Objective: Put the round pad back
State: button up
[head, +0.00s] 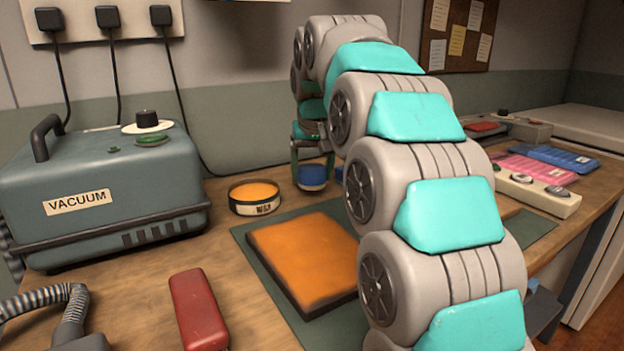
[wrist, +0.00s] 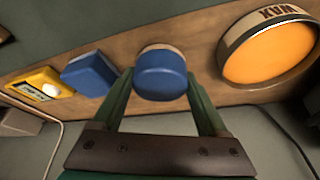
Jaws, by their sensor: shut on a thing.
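The round pad is a short blue cylinder with a pale tan band at one edge. It shows in the head view (head: 312,178) behind the orange slab, and in the wrist view (wrist: 161,82) between my fingers. My gripper (head: 312,161) points down over it, and in the wrist view my gripper (wrist: 160,76) has its two green fingers shut on the pad's sides. I cannot tell whether the pad touches the table. A blue square block (wrist: 90,73) lies beside it, apart from the fingers.
A round wax tin (head: 254,198) with orange contents stands left of the pad. An orange slab (head: 300,255) lies on a green mat (head: 262,262) in front. A vacuum unit (head: 110,190) stands at left, a red object (head: 198,310) near the front. A yellow item (wrist: 42,85) lies past the block.

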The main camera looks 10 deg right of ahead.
jog(key=shift+f, duration=1.05)
jog(key=shift+f, duration=0.15)
jog(key=o, duration=1.2)
jog(key=v, duration=1.2)
